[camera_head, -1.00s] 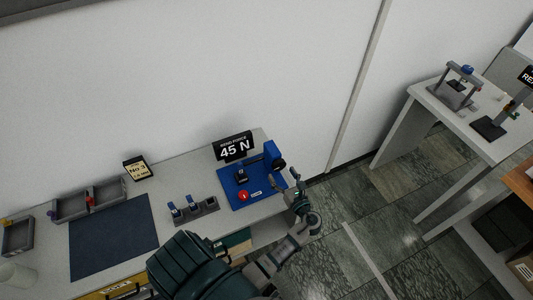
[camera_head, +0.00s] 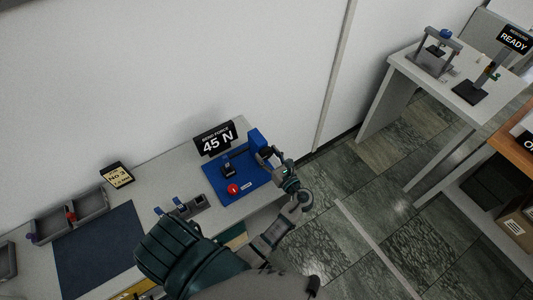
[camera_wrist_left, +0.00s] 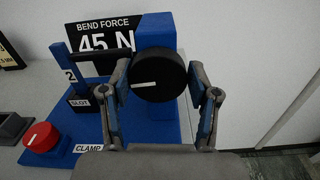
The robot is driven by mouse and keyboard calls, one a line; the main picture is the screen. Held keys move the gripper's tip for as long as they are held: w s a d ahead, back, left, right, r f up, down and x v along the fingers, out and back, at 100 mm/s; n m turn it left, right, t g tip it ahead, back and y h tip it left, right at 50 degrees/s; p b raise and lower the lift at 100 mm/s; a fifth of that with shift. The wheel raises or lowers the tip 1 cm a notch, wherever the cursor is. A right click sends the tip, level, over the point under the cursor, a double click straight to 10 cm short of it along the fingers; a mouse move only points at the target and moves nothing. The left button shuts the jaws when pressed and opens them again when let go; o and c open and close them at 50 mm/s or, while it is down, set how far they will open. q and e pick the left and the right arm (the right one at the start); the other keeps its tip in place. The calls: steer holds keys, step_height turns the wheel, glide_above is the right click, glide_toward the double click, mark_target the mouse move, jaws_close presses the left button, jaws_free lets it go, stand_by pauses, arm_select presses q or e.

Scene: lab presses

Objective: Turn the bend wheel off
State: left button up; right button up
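The bend wheel (camera_wrist_left: 158,78) is a round black knob on the blue bend press (camera_wrist_left: 158,33). Its white pointer mark points left, close to horizontal. My left gripper (camera_wrist_left: 163,85) is open in the left wrist view, with one finger on each side of the wheel; whether the pads touch it I cannot tell. In the head view my left gripper (camera_head: 275,157) is at the right end of the blue press (camera_head: 235,188) and partly hides the wheel. The sign (camera_wrist_left: 98,40) reads "BEND FORCE 45 N". My right gripper is not in view.
A grey holder (camera_head: 199,201), a dark mat (camera_head: 100,250) and a bin (camera_head: 72,216) lie farther left. A second table (camera_head: 400,63) with another press stands right, across clear floor.

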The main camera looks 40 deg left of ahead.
arm_select(q)
steer(key=shift+w+d+r, duration=0.1)
steer(key=shift+d, duration=0.2)
steer(key=c, duration=0.4)
steer(key=shift+a, duration=0.4)
steer(key=shift+a+f, duration=0.2)
steer(key=shift+a, duration=0.3)
steer(key=shift+d+f+n, duration=0.1)
steer(key=shift+n, duration=1.3)
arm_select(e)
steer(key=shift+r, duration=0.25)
arm_select(q)
steer(key=o, duration=1.1)
steer(key=shift+o, duration=0.4)
steer(key=shift+w, duration=0.1)
